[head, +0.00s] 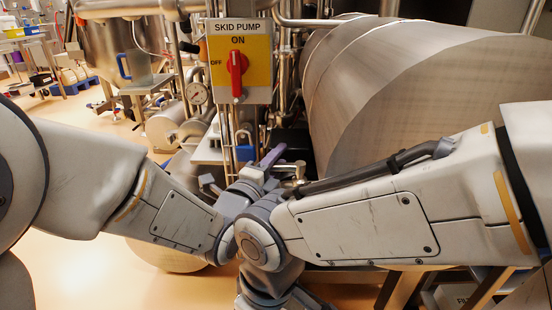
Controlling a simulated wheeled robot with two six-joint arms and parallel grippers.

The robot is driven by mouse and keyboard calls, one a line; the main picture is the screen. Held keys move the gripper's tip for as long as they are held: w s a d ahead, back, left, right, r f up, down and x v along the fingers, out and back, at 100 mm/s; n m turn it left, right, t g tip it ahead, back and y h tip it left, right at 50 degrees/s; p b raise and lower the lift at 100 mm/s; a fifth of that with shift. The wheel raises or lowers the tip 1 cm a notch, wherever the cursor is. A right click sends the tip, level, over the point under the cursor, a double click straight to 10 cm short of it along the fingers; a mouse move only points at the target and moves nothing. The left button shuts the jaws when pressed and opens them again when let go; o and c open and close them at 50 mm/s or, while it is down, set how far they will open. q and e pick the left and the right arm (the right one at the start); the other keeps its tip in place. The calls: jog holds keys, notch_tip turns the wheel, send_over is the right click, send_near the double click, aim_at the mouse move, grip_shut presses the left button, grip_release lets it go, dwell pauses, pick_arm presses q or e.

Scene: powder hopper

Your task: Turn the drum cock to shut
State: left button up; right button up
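A metal drum cock (292,172) shows in the head view low in front of the big drum, partly hidden by my arms.
A large steel drum (400,90) fills the upper right. A yellow skid pump switch box (239,62) with a red knob stands above my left gripper. Open floor (75,265) lies at the lower left.

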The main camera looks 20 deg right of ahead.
pick_arm(q)
jog(key=shift+c, duration=0.3)
grip_shut()
dwell(1.1)
